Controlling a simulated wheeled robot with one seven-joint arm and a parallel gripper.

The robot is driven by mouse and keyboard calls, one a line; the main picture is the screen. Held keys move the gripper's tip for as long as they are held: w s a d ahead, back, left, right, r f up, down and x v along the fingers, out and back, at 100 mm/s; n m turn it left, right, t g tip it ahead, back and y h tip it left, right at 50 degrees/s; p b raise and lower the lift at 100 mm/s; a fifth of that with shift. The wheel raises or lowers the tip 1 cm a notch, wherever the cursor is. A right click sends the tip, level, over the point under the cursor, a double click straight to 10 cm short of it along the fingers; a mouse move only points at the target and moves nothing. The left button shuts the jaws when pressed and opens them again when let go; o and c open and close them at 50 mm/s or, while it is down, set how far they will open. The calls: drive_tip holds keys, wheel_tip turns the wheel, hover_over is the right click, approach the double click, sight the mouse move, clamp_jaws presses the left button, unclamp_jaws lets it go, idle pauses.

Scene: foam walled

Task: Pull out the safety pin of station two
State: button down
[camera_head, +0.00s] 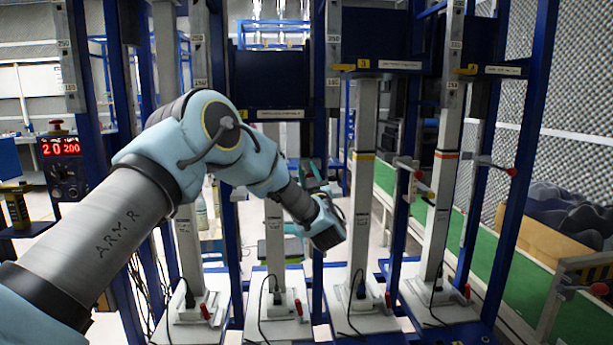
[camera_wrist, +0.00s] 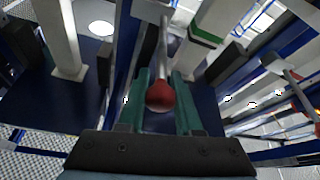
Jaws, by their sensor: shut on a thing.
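The safety pin (camera_wrist: 164,55) is a grey rod with a red ball knob (camera_wrist: 160,96), seen in the wrist view. My gripper (camera_wrist: 160,74) has its two teal fingers on either side of the rod and knob, shut on it. The far end of the rod runs to a pale bracket (camera_wrist: 154,10) at the top; whether it still sits in it I cannot tell. A pale post with a green band (camera_wrist: 203,38) stands beside it. In the head view, my gripper (camera_head: 322,178) is at the second post from the left (camera_head: 274,235), and the pin is hidden there.
Posts with a yellow band (camera_head: 363,156) and a red band (camera_head: 446,154) stand to the right. Similar red-knobbed rods (camera_head: 490,164) stick out there. Blue uprights (camera_head: 396,235) stand close on both sides.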

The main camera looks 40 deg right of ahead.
drive_tip(key=shift+s+f, duration=0.1)
drive_tip(key=c, duration=0.6)
unclamp_jaws()
drive_tip(key=shift+a, duration=0.15)
drive_tip(key=b+v, duration=0.3)
drive_tip(key=v, duration=0.7)
drive_tip(key=shift+s+a, duration=0.25)
drive_tip(key=shift+s, duration=0.1)
